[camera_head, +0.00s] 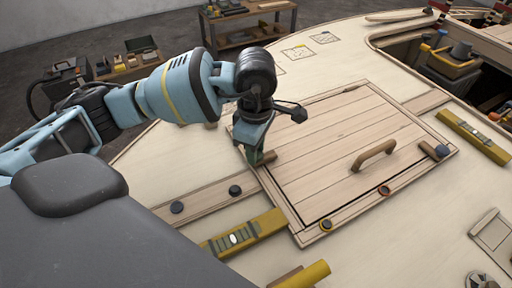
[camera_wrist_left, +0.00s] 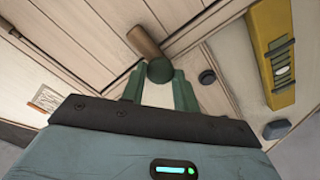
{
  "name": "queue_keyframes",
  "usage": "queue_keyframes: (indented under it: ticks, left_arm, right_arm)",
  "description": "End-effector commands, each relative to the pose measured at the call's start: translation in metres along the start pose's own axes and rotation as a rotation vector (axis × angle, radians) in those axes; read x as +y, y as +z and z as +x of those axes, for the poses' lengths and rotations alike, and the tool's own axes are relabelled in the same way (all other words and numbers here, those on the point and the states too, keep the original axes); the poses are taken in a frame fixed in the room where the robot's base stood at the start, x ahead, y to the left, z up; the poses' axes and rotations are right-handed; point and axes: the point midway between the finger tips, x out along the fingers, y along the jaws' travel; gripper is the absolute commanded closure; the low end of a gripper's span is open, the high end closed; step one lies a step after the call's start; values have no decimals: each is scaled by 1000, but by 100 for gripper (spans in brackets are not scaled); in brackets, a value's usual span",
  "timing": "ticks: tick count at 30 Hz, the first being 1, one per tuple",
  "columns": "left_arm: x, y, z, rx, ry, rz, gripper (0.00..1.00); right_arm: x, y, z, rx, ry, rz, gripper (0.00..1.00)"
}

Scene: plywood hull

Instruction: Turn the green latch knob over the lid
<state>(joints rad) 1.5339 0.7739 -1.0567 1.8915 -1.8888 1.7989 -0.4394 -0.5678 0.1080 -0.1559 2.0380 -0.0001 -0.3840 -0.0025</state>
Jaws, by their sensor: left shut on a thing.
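The green latch knob (camera_wrist_left: 160,71) sits between the two green fingertips of my left gripper (camera_wrist_left: 158,88), which is shut on it. A short wooden latch bar (camera_wrist_left: 143,42) runs out from the knob, and it also shows in the head view (camera_head: 268,170). In the head view my left gripper (camera_head: 255,155) points down at that edge and mostly hides the knob. The lid lies flat, with a wooden handle (camera_head: 373,155). My right gripper is not in view.
A second latch with a blue-grey knob (camera_head: 442,151) is at the lid's right edge. Yellow levels (camera_head: 245,232) and (camera_head: 473,136) lie on the hull deck.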

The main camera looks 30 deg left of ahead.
Motion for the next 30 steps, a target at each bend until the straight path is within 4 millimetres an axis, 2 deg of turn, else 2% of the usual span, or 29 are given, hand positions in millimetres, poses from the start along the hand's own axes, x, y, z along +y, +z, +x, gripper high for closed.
queue_keyframes:
  ticks: [15, 16, 21, 30]
  left_arm:
    - [0, 0, -1, -1, 2, 22, 93]
    - [0, 0, -1, -1, 2, 22, 69]
    - [0, 0, -1, -1, 2, 21, 48]
    - [0, 0, -2, 0, 1, 20, 48]
  right_arm:
    - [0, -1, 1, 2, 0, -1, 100]
    - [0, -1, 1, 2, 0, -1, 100]
    - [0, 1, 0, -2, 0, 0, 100]
    - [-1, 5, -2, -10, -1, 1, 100]
